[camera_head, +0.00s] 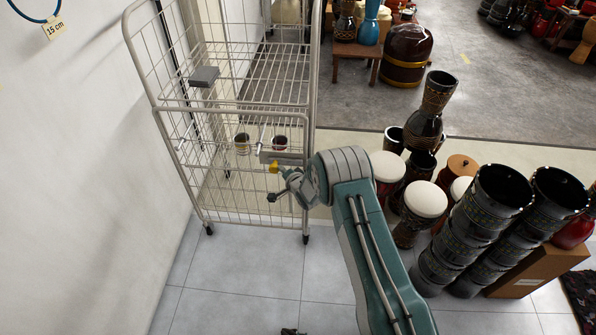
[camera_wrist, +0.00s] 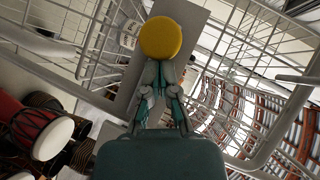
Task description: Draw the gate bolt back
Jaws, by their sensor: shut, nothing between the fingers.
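The roll cage (camera_head: 250,88) of pale wire stands by the white wall, with a lower wire gate (camera_head: 240,185) on its near side. A grey plate (camera_head: 283,157) sits near the top right of this gate, and it also shows in the wrist view (camera_wrist: 193,18). A round yellow knob (camera_head: 273,167) stands out in front of the plate; it looms large in the wrist view (camera_wrist: 160,38). My gripper (camera_wrist: 160,70) is shut and empty, its fingertips just below the knob in that view. Whether they touch it is unclear. The bolt's bar is mostly hidden.
Drums with white heads (camera_head: 426,199) and tall dark drums (camera_head: 480,220) crowd the floor right of my arm. A grey block (camera_head: 204,76) sits higher on the cage's left. The tiled floor (camera_head: 240,270) before the cage is mostly clear.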

